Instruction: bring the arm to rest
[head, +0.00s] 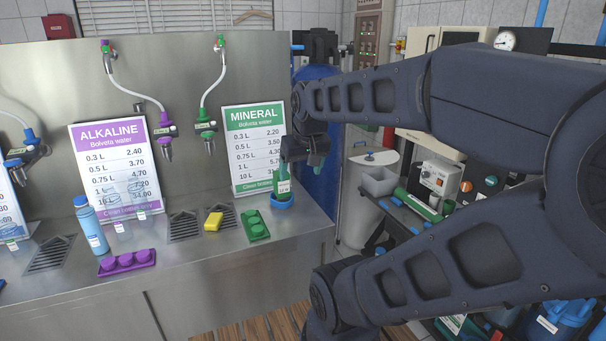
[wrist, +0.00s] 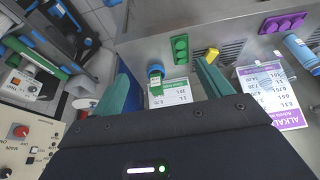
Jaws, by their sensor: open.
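My arm reaches across the right of the head view, and my gripper (head: 304,160) hangs over the right end of the steel counter. Its jaws are open, and the two teal fingers stand apart in the wrist view (wrist: 164,82). A green bottle with a white label (head: 283,186) stands upright in a blue ring holder (head: 282,204) just below the gripper. The bottle also shows between the fingers in the wrist view (wrist: 155,84). My gripper partly hides the bottle's top in the head view. I cannot tell whether a finger touches it.
The MINERAL sign (head: 252,150) stands close to the left of my gripper. A green cap tray (head: 255,225), a yellow sponge (head: 213,221), a purple cap tray (head: 127,262) and a blue bottle (head: 91,225) are on the counter (head: 215,255). A white tank (head: 368,200) stands to the right.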

